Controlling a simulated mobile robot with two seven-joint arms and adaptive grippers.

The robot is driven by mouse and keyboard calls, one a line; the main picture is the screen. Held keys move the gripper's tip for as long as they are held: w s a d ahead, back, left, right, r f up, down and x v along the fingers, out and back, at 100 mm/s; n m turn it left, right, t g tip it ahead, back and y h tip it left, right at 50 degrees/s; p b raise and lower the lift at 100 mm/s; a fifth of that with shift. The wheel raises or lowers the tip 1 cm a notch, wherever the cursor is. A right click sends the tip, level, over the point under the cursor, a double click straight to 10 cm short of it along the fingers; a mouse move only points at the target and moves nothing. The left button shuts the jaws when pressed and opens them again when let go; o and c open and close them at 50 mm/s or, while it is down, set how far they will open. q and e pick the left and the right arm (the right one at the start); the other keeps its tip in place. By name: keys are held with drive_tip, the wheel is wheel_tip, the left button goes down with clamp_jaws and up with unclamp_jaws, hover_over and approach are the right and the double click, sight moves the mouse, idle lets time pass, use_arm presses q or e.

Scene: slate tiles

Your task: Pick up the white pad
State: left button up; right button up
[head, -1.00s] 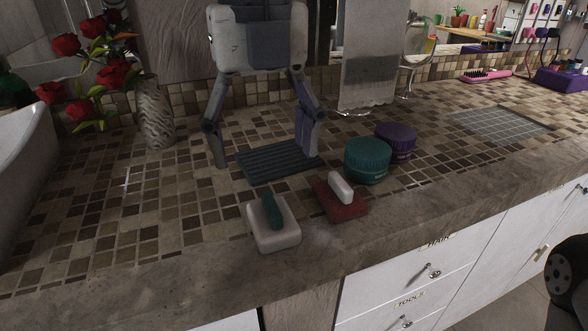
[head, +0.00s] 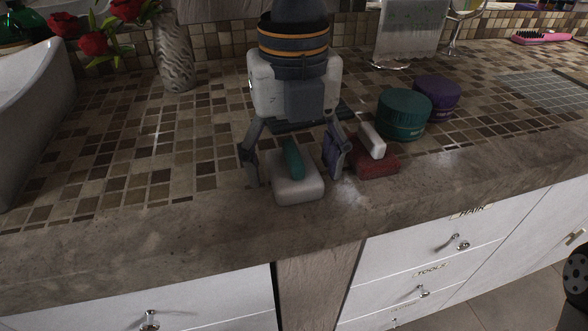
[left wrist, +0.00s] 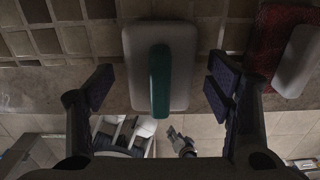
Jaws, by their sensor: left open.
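The white pad (head: 311,188) lies on the counter near its front edge, with a teal handle-like block (head: 294,159) on top. My left gripper (head: 294,172) is open above and around it, one finger to each side. In the left wrist view the white pad (left wrist: 177,92) and its teal block (left wrist: 160,82) show ahead, centred between the open fingers (left wrist: 162,92), with gaps on both sides. I cannot tell how high the fingertips are over the counter.
A red pad (head: 378,166) with a white block on top lies close to the right finger. A teal jar (head: 404,115) and a purple jar (head: 437,96) stand behind it. A dark ribbed mat (head: 280,127) is partly hidden behind my gripper.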

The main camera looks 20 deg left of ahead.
sight(294, 155)
use_arm(q)
drive_tip(key=c, duration=1.3)
drive_tip(key=r, duration=0.2)
drive_tip(key=r+p, duration=0.1)
drive_tip(key=r, duration=0.1)
drive_tip(key=shift+s+d+r, duration=0.1)
drive_tip(key=shift+s+r, duration=0.1)
drive_tip(key=shift+r, duration=0.05)
drive_tip(key=s+d+r+p, duration=0.1)
drive_tip(key=s+r, duration=0.2)
drive_tip(key=s, duration=0.1)
drive_tip(key=s+d+r+p, duration=0.1)
drive_tip(key=s+r, duration=0.1)
drive_tip(key=s, duration=0.2)
drive_tip(key=s+d+r+p, duration=0.1)
drive_tip(key=s+r, duration=0.2)
drive_tip(key=s, duration=0.2)
drive_tip(key=shift+d+r+p, duration=0.3)
drive_tip(key=o, duration=0.6)
drive_tip(key=c, duration=0.4)
use_arm(e)
drive_tip(key=w+r+t, duration=0.2)
drive_tip(key=w+r, duration=0.3)
drive_tip(key=shift+r, duration=0.25)
